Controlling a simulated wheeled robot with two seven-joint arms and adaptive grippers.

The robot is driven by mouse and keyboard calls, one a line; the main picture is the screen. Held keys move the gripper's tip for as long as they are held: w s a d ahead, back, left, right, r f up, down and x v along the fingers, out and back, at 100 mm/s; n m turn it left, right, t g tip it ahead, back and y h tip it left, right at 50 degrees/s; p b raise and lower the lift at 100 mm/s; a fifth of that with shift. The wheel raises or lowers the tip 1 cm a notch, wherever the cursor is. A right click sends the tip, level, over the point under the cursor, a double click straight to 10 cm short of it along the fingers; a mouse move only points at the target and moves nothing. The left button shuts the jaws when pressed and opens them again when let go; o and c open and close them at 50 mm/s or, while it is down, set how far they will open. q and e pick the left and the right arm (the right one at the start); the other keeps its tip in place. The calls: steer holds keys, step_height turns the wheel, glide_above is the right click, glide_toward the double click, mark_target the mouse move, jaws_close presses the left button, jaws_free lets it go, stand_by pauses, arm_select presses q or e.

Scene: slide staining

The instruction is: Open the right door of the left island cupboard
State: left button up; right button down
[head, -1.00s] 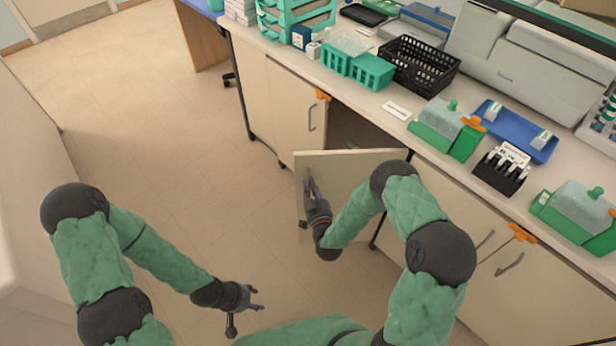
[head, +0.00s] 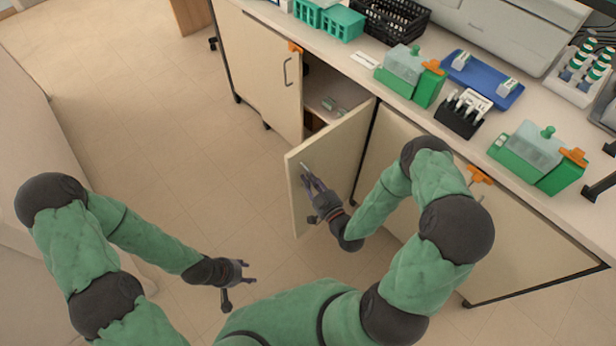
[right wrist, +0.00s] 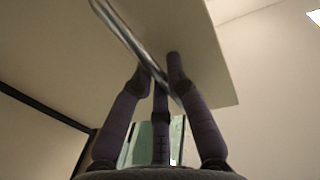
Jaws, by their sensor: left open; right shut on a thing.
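The right door (head: 338,158) of the left island cupboard stands swung well out from the cabinet. Its metal bar handle (head: 305,172) is near the free edge. My right gripper (head: 313,188) is shut on this handle; in the right wrist view the fingers (right wrist: 160,85) close around the bar (right wrist: 128,40). The cupboard's inside (head: 335,95) shows behind the door, with a few small items on a shelf (head: 322,103). The left door (head: 262,75) is shut. My left gripper (head: 238,275) is open and empty, low over the floor and away from the cupboard.
The countertop (head: 365,75) above holds a black basket (head: 393,20), green staining boxes (head: 410,75), a blue tray (head: 480,78) and a black slide rack (head: 463,115). Another cupboard (head: 500,235) stands at the right. The floor (head: 180,150) left of the open door is clear.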

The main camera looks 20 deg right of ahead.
steer(key=shift+s+d, duration=0.1)
steer(key=shift+s, duration=0.2)
steer(key=c, duration=1.2)
jaws_free()
steer(key=s+d, duration=0.2)
steer(key=s, duration=0.9)
steer(key=shift+s+d, duration=0.15)
steer(key=shift+s, duration=0.2)
